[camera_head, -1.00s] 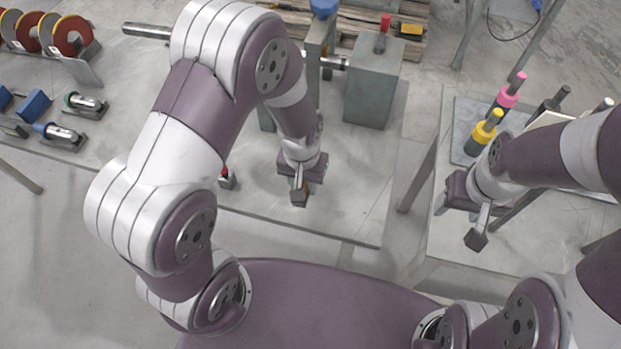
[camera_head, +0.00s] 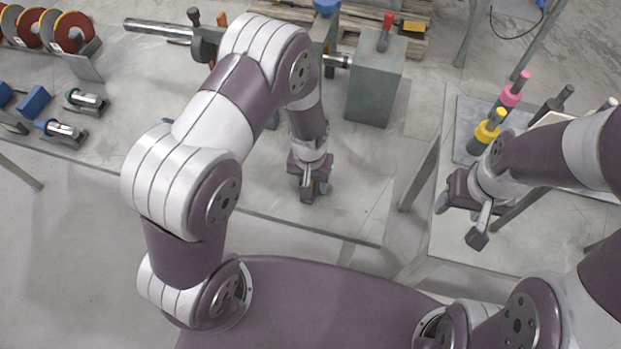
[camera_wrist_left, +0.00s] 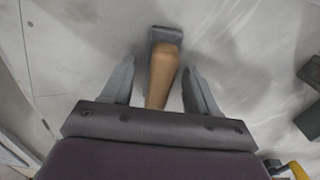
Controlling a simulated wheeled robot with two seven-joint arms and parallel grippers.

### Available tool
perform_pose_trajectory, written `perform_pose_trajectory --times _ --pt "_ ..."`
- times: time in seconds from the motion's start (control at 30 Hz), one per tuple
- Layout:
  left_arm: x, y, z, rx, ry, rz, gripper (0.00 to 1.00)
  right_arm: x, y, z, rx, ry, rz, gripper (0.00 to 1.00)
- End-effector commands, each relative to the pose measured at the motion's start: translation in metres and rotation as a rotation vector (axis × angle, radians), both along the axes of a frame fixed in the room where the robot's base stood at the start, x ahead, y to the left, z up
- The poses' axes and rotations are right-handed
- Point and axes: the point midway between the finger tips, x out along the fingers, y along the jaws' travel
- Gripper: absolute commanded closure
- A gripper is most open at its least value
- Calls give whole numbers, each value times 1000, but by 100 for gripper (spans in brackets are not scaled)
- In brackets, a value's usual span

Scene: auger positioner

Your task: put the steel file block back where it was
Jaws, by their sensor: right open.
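The file block shows in the left wrist view as a wooden handle (camera_wrist_left: 163,72) rising toward the camera from a small grey block (camera_wrist_left: 166,35). My left gripper (camera_wrist_left: 160,92) has its fingers apart on either side of the handle, with a gap visible on each side. In the head view my left gripper (camera_head: 310,188) is over the front of the grey bench, and the block between its fingers is mostly hidden. My right gripper (camera_head: 461,222) is open and empty above the front left of the right-hand table (camera_head: 490,258).
The grey bench (camera_head: 350,215) is clear near its front right corner. A large grey box (camera_head: 375,92) stands behind. Grinding discs (camera_head: 72,32) and small tools (camera_head: 87,101) are at left. Yellow (camera_head: 487,130) and pink (camera_head: 510,95) topped tools stand on the right table.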

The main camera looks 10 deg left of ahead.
Motion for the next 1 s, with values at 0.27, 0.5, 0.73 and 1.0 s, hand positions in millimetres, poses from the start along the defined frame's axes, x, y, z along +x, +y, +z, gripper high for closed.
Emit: perform_pose_trajectory --times 0.27,0.5,0.73,1.0 --pt "0 0 7 0 -1 0 41 0 0 5 0 0 0 40" --pt "1 1 62 -1 -5 0 41 0 0 3 0 0 0 40" --pt "1 1 112 -1 -3 0 41 0 0 4 0 0 0 40" --pt "-32 40 166 -2 -56 15 41 0 0 4 0 0 0 40"
